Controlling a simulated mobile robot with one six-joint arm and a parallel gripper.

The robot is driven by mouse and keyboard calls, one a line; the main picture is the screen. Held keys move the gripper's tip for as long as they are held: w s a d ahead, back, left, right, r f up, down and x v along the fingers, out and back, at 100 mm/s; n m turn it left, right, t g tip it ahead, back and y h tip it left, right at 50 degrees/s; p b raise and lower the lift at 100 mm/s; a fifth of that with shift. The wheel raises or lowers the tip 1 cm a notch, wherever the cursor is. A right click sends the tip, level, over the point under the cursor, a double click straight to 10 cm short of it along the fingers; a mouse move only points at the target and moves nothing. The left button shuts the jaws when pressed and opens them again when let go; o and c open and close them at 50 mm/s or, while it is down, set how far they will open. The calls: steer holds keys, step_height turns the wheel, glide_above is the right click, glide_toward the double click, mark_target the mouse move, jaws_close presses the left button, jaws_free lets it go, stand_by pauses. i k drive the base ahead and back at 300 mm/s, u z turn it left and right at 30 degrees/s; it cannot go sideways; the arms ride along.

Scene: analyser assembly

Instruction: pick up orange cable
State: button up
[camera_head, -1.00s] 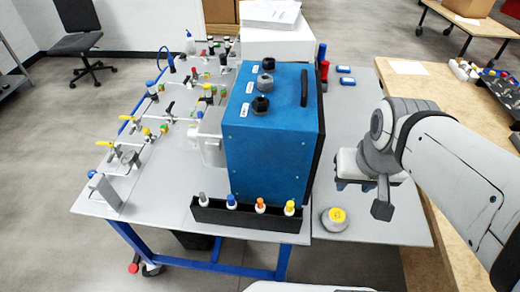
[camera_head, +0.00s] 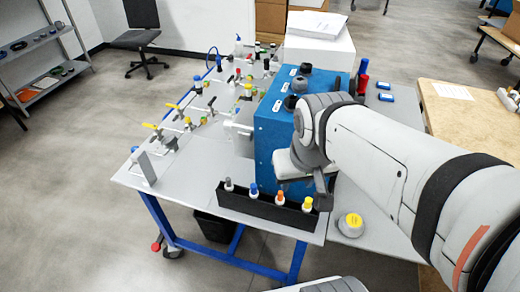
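The orange-topped cable end (camera_head: 280,199) stands upright in a black tray (camera_head: 240,208) at the front edge of the table. It is between a blue-topped end (camera_head: 253,191) and a yellow-topped end (camera_head: 307,205); a white and grey one (camera_head: 228,184) is at the left. Any cable below the ends is hidden in the tray. My gripper (camera_head: 303,187) is above and behind the tray's right half, in front of the blue box. Its fingers appear apart, with nothing seen between them. It looks clear of the orange end.
The blue analyser box (camera_head: 268,135) stands right behind the tray, partly covered by my arm. A round grey piece with a yellow top (camera_head: 351,225) lies to the right of the tray. Valves and fittings (camera_head: 180,117) fill the table's left side. Space in front of the tray is clear.

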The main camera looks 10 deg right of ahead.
mark_target(280, 200)
steer(key=z, duration=1.7)
steer(key=k, duration=1.8)
steer(key=u, duration=0.7)
steer(key=i, duration=1.65)
